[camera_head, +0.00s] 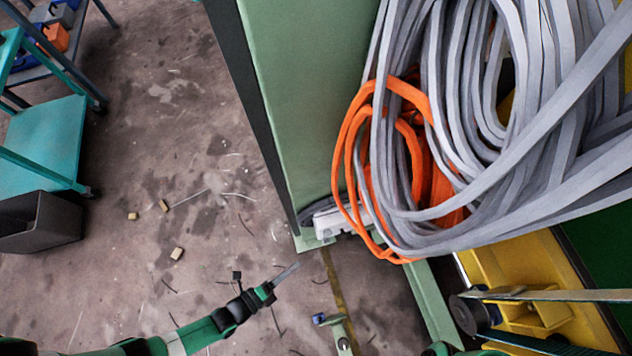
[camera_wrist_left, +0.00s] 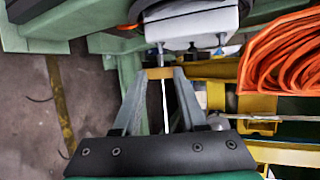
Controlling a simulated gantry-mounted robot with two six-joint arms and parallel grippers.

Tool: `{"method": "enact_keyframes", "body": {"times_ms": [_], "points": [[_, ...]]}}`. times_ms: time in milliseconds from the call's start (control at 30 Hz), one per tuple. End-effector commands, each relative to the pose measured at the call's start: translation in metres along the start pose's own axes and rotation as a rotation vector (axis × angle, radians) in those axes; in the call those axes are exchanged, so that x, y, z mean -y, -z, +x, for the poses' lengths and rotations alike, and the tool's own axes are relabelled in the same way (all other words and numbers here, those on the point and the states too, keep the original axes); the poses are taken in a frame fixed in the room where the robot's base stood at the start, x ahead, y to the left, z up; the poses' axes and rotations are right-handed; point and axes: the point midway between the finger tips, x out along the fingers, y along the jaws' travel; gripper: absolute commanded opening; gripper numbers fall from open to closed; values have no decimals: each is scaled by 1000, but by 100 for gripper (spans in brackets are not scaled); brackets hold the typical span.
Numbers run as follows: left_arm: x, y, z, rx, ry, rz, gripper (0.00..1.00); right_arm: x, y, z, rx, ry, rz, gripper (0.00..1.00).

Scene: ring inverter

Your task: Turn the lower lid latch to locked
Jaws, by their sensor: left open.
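A white box-like unit (camera_head: 335,217) sits at the foot of the tall green panel, partly hidden by cables. In the left wrist view the white unit (camera_wrist_left: 190,22) is at the top, with small metal fittings (camera_wrist_left: 220,42) with blue parts along its lower edge. I cannot tell which fitting is the lower lid latch, or how it is turned. My left gripper (camera_head: 290,270) is below and left of the unit in the head view. In the wrist view my left gripper (camera_wrist_left: 160,73) is open, its fingertips just below the unit.
Thick grey cables (camera_head: 490,110) and orange cables (camera_head: 355,150) hang right of the green panel (camera_head: 300,90). A yellow frame (camera_head: 515,270) stands at lower right. A teal cart (camera_head: 40,145) and dark bin (camera_head: 40,222) are at left.

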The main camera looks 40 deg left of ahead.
Motion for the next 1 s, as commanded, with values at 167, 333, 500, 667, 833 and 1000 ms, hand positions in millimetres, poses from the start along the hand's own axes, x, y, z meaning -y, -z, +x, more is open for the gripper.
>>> {"method": "enact_keyframes", "body": {"times_ms": [167, 333, 500, 667, 833, 1000], "points": [[-4, -1, 34, 7, 5, -2, 41, 0, -13, -14, 0, 0, 0, 100], [-4, -1, 73, 5, 4, -1, 41, 0, -25, -27, 0, 0, 0, 100], [-3, -1, 101, 3, 1, 0, 41, 0, -33, -35, 1, 0, 0, 100], [-1, -2, 110, 3, 0, 0, 41, 0, -34, -37, 0, 0, 0, 100], [0, -2, 110, 3, 0, 0, 41, 0, -34, -36, 0, 0, 0, 100], [0, -2, 110, 3, 0, 0, 20, 0, -34, -36, 0, 0, 0, 100]]}}
